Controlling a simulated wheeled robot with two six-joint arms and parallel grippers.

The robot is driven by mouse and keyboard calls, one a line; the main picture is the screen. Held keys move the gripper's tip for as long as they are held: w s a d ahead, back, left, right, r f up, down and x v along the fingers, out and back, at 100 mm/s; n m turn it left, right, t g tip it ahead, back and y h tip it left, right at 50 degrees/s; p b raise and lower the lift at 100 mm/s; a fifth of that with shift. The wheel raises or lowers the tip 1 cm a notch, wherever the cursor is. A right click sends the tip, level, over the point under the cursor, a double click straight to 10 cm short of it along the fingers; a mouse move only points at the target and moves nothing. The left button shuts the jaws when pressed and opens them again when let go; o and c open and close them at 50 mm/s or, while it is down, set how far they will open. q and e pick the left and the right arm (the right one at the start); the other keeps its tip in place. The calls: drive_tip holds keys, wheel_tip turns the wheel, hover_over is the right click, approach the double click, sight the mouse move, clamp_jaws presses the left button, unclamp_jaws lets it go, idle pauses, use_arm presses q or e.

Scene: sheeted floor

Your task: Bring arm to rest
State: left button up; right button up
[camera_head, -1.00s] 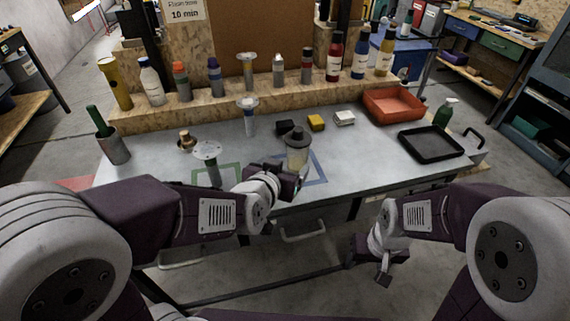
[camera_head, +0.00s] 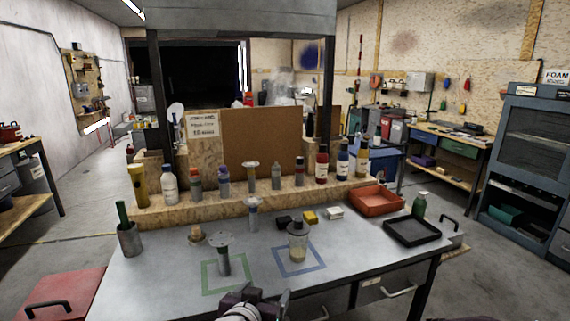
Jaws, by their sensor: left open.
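My left gripper (camera_head: 262,300) shows at the bottom middle, at the near edge of the grey workbench (camera_head: 160,278). Only its dark upper part and a bit of pale wrist are in view. It is open, and nothing shows in it. A clear jar with a dark top (camera_head: 298,243) stands in the blue square outline (camera_head: 318,262). A grey stand with a round flat top (camera_head: 222,258) stands in the green square outline (camera_head: 207,283). The gripper is in front of both and apart from them. My right gripper is out of view.
Several bottles line the wooden ledge (camera_head: 230,204). An orange tray (camera_head: 376,200) and a black tray (camera_head: 412,231) lie on the right. A cup with a green handle (camera_head: 129,238) stands at left. A red cabinet (camera_head: 60,292) is at lower left. The middle front of the bench has free room.

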use_arm(q)
drive_tip(key=a+f+n+g+y, duration=0.2)
drive_tip(key=a+f+g, duration=0.1)
drive_tip(key=a+f, duration=0.55)
drive_tip(key=s+a+f+g, duration=0.2)
drive_tip(key=s+f+g, duration=0.2)
drive_tip(key=s, duration=0.3)
drive_tip(key=s+a+f+g, duration=0.2)
drive_tip(key=s+f+g, duration=0.2)
drive_tip(key=s, duration=0.4)
wheel_tip(320, 180, up, 13)
drive_tip(key=s+p, duration=0.1)
drive_tip(key=p, duration=1.1)
drive_tip(key=shift+a+f+n+y, duration=0.2)
drive_tip(key=shift+n+y, duration=0.2)
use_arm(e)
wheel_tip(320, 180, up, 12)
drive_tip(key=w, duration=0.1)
